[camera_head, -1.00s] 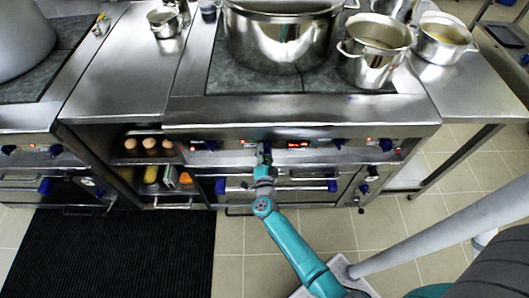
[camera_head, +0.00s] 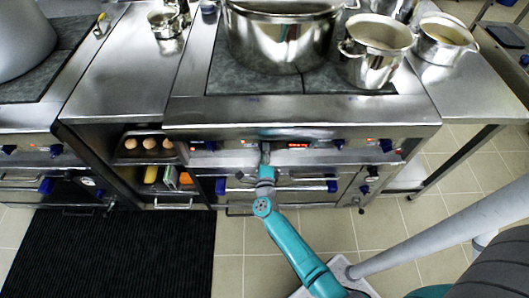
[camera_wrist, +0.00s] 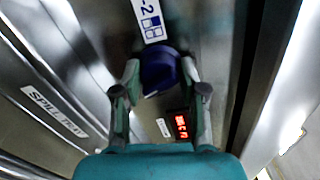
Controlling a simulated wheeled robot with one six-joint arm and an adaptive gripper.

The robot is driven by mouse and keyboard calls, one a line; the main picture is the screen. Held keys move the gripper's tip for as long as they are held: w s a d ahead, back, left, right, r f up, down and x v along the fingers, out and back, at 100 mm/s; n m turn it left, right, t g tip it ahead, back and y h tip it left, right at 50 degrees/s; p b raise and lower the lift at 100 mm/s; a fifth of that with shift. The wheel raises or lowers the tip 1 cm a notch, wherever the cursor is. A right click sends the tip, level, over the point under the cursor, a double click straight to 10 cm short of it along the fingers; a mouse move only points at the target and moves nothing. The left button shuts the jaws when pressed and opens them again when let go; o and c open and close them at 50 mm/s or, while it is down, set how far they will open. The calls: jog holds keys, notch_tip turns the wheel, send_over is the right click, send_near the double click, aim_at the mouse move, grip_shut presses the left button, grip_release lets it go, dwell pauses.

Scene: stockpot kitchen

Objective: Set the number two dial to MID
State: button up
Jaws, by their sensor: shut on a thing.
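The number two dial (camera_wrist: 159,70) is a dark blue knob in the wrist view, under a white label (camera_wrist: 150,18) marked 2. A pale pointer mark shows at its lower left edge; I cannot read which setting it marks. My gripper (camera_wrist: 160,76) is shut on the dial, one finger on each side. In the head view my gripper (camera_head: 265,150) is at the stove's front panel and hides the dial. A red lit display (camera_wrist: 181,126) is beside the dial, its characters unclear.
Other blue knobs (camera_head: 339,144) line the same panel. An oven door handle (camera_head: 305,185) runs below, close to my arm. A large pot (camera_head: 280,40) and a smaller pot (camera_head: 375,65) stand on the stove. A "SPILL TRAY" label (camera_wrist: 55,112) shows at the left.

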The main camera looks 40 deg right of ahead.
jog(key=shift+m, duration=0.6)
jog(key=shift+f, duration=0.1)
jog(key=o, duration=1.1)
jog(key=shift+o, duration=0.2)
jog(key=v, duration=1.2)
jog(key=shift+d, duration=0.1)
